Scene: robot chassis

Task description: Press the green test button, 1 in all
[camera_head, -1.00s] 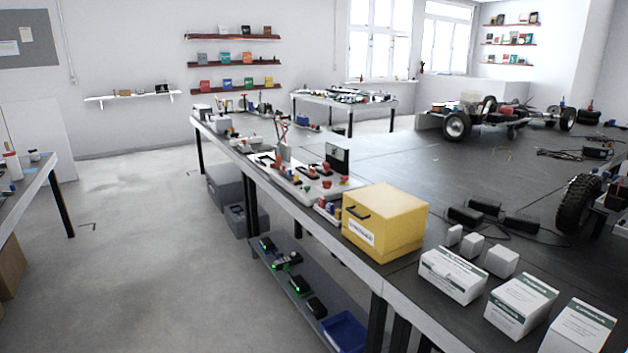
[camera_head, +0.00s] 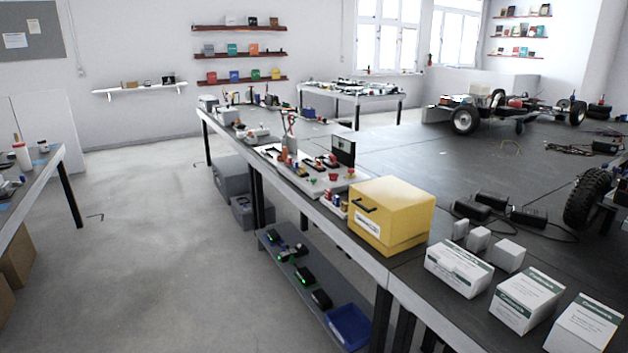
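A white panel (camera_head: 302,182) with several small red and dark parts and a dark upright screen (camera_head: 343,150) lies on the long bench, left of the yellow box. I cannot make out a green button on it at this distance. Small green lights (camera_head: 280,256) glow on dark devices on the shelf under the bench; I cannot tell whether any is a button. Neither of my grippers is in the head view.
The long dark bench (camera_head: 400,160) runs from front right to the back. It carries a yellow box (camera_head: 391,215), white cartons (camera_head: 458,269) and a wheeled chassis (camera_head: 505,110). A blue bin (camera_head: 348,327) sits on the lower shelf. Grey floor (camera_head: 150,240) is clear on the left.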

